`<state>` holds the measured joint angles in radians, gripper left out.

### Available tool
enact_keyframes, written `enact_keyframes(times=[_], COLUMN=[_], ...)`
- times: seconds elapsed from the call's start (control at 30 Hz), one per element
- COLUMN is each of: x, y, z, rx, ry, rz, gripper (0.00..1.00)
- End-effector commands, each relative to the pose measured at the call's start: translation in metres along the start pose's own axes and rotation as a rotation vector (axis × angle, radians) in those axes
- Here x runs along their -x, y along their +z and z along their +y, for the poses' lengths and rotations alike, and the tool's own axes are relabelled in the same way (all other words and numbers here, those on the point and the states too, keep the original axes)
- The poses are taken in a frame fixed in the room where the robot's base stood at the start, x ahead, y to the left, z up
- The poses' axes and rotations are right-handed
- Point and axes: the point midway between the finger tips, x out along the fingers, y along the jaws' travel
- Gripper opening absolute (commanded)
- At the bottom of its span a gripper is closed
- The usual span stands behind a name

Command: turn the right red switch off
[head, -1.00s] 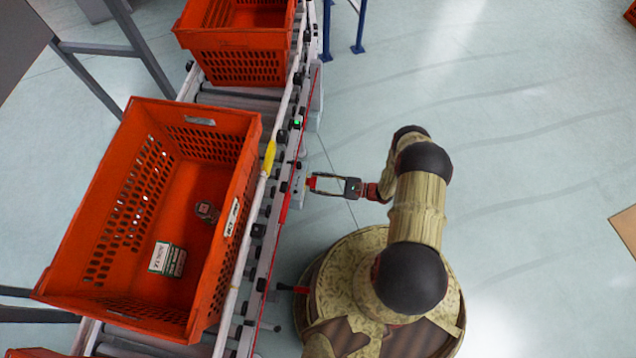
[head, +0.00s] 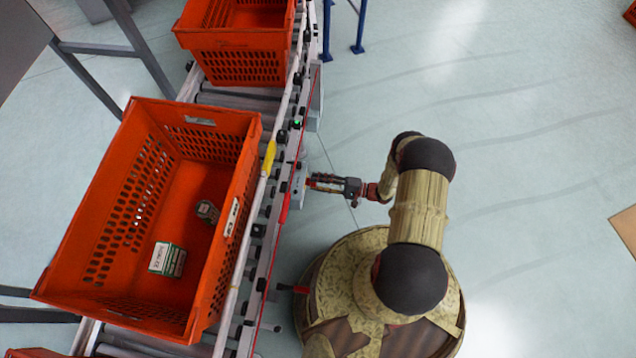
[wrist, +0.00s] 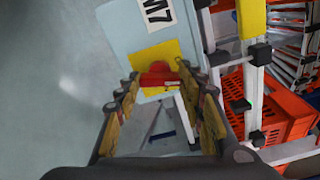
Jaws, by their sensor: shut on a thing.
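A red switch (wrist: 158,74) sits on a yellow plate (wrist: 150,92) on the face of a pale grey box (wrist: 150,35) marked with black lettering in the wrist view. My gripper (wrist: 160,80) has a finger on each side of the switch and is shut on it. In the head view my gripper (head: 314,181) reaches left to the grey box (head: 299,184) on the conveyor's side. There the fingers overlap and hide the switch. I cannot tell the switch's exact setting.
The conveyor (head: 252,99) runs along the left with orange totes. The near tote (head: 75,236) holds a small box (head: 167,259) and a dark round item (head: 207,211). A red-tipped part (head: 294,289) shows by my base.

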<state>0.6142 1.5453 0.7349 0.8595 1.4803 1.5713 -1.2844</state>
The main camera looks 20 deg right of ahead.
Motion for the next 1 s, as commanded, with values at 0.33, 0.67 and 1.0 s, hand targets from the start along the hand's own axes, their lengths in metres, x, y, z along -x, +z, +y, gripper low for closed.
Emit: enact_keyframes(times=[0.33,0.67,1.0], x=[0.0001,0.0001,0.0001], y=[0.0008,0.001,0.0011], z=[0.0013,0.0015,0.0018], rx=[0.216,0.293,0.299], ry=[0.001,0.002,0.002], rz=[0.0,0.0,0.0], gripper=[0.14,0.14,0.14])
